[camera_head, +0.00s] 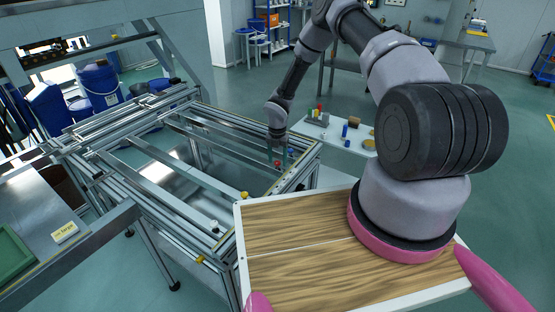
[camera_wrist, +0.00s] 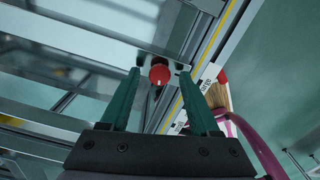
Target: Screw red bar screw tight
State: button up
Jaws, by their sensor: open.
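The red bar screw (camera_head: 277,163) shows as a small red knob on a metal bar near the right side of the frame fixture. In the wrist view its round red head (camera_wrist: 159,73) appears between my two green fingertips, with a gap on either side. My gripper (camera_wrist: 159,76) is open and nothing is held in it. In the head view my gripper (camera_head: 281,151) is small and right at the red screw. I cannot tell how far the fingertips are from the head in depth.
The metal frame fixture (camera_head: 185,195) has several crossbars, with a yellow knob (camera_head: 244,195) and a white knob (camera_head: 214,224) nearer me. A small white table (camera_head: 340,138) with coloured parts stands behind. A grey bench (camera_head: 50,225) with a green tray is at the left.

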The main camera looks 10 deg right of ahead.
grip_shut()
jog(key=shift+m, duration=0.4)
